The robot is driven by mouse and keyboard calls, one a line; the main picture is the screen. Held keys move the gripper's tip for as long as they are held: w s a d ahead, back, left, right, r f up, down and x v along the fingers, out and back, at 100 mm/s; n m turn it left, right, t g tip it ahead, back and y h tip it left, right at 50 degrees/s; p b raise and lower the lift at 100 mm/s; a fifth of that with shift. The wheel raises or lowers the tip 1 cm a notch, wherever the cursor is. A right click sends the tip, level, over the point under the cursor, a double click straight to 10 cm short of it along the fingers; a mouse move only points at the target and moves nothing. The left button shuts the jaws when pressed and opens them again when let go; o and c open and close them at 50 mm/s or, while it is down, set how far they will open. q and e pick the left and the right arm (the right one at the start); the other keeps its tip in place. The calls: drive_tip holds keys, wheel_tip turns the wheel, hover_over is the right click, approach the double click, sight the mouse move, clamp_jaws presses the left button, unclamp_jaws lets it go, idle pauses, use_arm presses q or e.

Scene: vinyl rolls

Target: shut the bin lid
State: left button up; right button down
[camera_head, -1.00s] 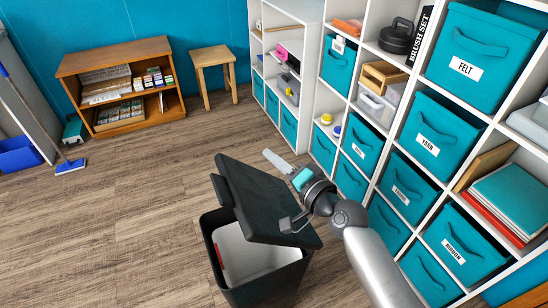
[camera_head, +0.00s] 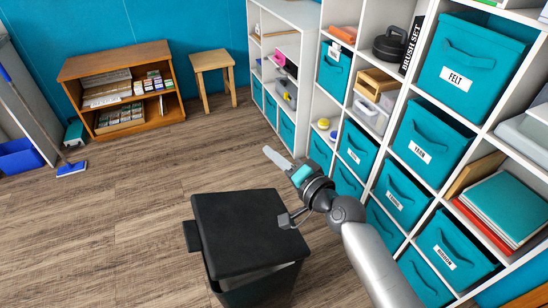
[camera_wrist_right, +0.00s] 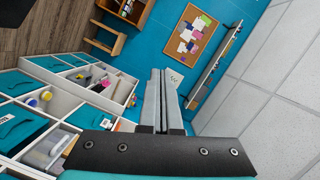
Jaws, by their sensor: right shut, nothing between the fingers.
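The black bin (camera_head: 258,288) stands on the wood floor at the bottom centre of the head view. Its black lid (camera_head: 240,230) lies low over the opening, nearly level, with a narrow pale gap under its near edge. My right gripper (camera_head: 272,153) is shut and empty, above and beyond the lid's far right corner, pointing away to the upper left. Its closed fingers also show in the right wrist view (camera_wrist_right: 166,95). A small bracket by my right wrist overlaps the lid's right edge; I cannot tell whether it touches. My left gripper is out of view.
A white cube shelf (camera_head: 395,95) with teal fabric boxes stands along the right, close to my right arm. A wooden bookcase (camera_head: 122,88) and a stool (camera_head: 212,68) stand at the back wall. The floor left of the bin is clear.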

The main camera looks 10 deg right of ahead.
drive_tip(key=r+v, duration=0.1)
drive_tip(key=v, duration=0.9)
drive_tip(key=shift+a+p, duration=0.3)
drive_tip(key=shift+a, duration=0.15)
drive_tip(key=shift+s+f, duration=0.1)
drive_tip(key=shift+f, duration=0.05)
drive_tip(key=s+d+f+n+g+h, duration=0.1)
drive_tip(key=s+d+f+g+h, duration=0.15)
drive_tip(key=f, duration=0.75)
drive_tip(key=s+d+f+n+g+h, duration=0.1)
drive_tip(key=s+d+f, duration=0.15)
drive_tip(key=f, duration=0.75)
drive_tip(key=s+d+f+n+g+h, duration=0.1)
drive_tip(key=s+d+f+g+h, duration=0.15)
drive_tip(key=f, duration=0.65)
drive_tip(key=s+f+n+g, duration=0.2)
drive_tip(key=s+f, duration=0.4)
drive_tip(key=s, duration=0.4)
drive_tip(key=s+f+n+g+h, duration=0.1)
drive_tip(key=s+f+n+g, duration=0.1)
drive_tip(key=s+f, duration=0.4)
drive_tip(key=s+d+f+n+g+h, duration=0.1)
drive_tip(key=s+f+n+g, duration=0.2)
drive_tip(key=s, duration=1.1)
wheel_tip(320, 180, down, 4)
drive_tip(key=shift+s+r+g, duration=0.15)
drive_tip(key=shift+s+g, duration=0.05)
drive_tip(key=shift+g, duration=0.1)
